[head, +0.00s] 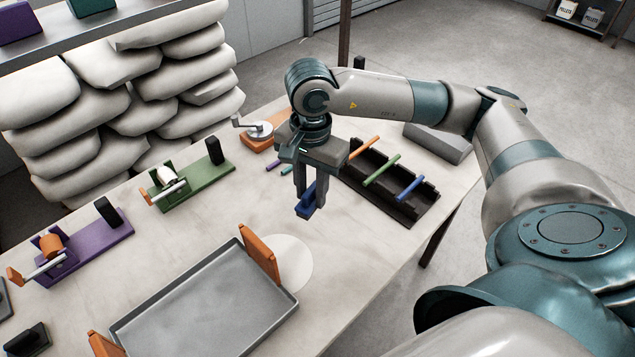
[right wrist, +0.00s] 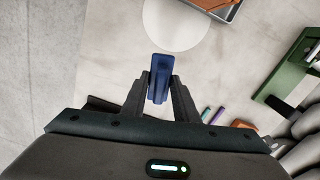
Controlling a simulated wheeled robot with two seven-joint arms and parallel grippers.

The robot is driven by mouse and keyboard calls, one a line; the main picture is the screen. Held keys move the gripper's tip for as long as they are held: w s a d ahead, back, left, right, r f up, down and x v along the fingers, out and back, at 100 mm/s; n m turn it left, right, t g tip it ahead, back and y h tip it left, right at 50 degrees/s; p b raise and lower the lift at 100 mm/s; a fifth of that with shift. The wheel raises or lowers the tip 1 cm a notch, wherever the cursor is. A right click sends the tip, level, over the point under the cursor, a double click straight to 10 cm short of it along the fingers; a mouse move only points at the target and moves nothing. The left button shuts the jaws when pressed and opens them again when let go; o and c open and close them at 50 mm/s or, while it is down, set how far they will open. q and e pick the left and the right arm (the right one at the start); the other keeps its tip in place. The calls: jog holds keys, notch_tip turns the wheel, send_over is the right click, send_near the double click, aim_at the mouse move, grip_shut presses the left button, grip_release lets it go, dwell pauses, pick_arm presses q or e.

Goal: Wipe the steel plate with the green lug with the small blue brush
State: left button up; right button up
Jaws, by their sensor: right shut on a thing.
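My right gripper (head: 309,207) is shut on the small blue brush (head: 306,199) and holds it above the middle of the table. In the right wrist view, the brush (right wrist: 157,80) sticks out between the fingertips (right wrist: 159,85), over bare tabletop near a white disc. No steel plate with a green lug can be clearly made out. A grey slab (head: 446,144) lies at the table's far right, partly hidden behind my right arm; I see no lug on it. My left gripper is not in view.
A grey tray (head: 203,298) with orange end pieces lies in front, beside a white disc (head: 292,263). Purple (head: 85,250) and green (head: 195,187) crank devices stand left, an orange one (head: 258,144) behind. A black rack (head: 417,207) with coloured rods is right of the gripper.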

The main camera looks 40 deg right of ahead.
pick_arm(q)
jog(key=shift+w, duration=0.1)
pick_arm(e)
jog(key=a+r+n, duration=0.1)
jog(key=a+n, duration=0.7)
jog(key=n, duration=0.5)
jog(key=shift+s+a+n, duration=0.2)
jog(key=shift+a+n, duration=0.1)
jog(key=shift+s, duration=0.1)
